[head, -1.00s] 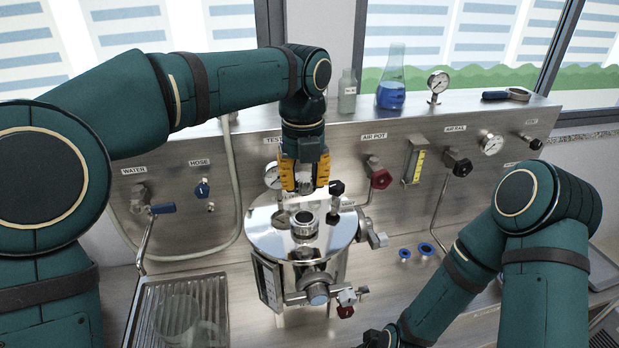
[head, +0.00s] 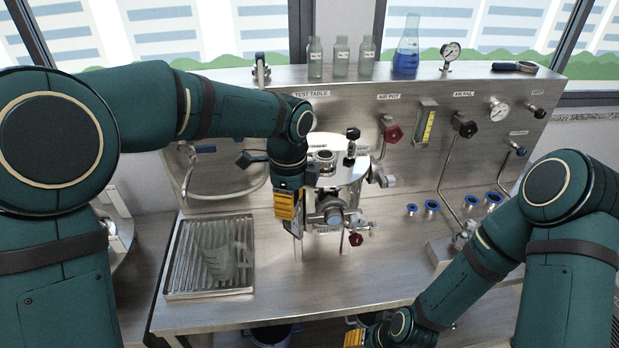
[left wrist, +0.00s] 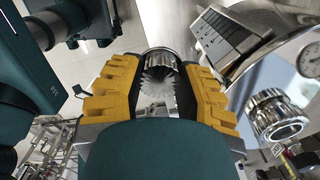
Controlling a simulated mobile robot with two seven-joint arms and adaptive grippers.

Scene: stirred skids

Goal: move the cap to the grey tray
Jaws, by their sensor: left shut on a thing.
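My left gripper (head: 287,208) is just left of the steel pot (head: 337,174), pointing down above the bench. In the left wrist view its orange fingers (left wrist: 160,85) are closed on the cap (left wrist: 158,62), a round metal piece with a ribbed rim. In the head view the cap is hidden by the fingers. My right gripper (head: 354,338) shows only as a bit of orange at the bottom edge, so its jaws cannot be judged. A ribbed steel drip tray (head: 183,262) lies left on the bench; I cannot make out a separate grey tray for certain.
Several blue rings (head: 432,206) lie right of the pot. Bottles (head: 340,57) and a blue-filled flask (head: 406,55) stand on the ledge. The front bench middle is clear.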

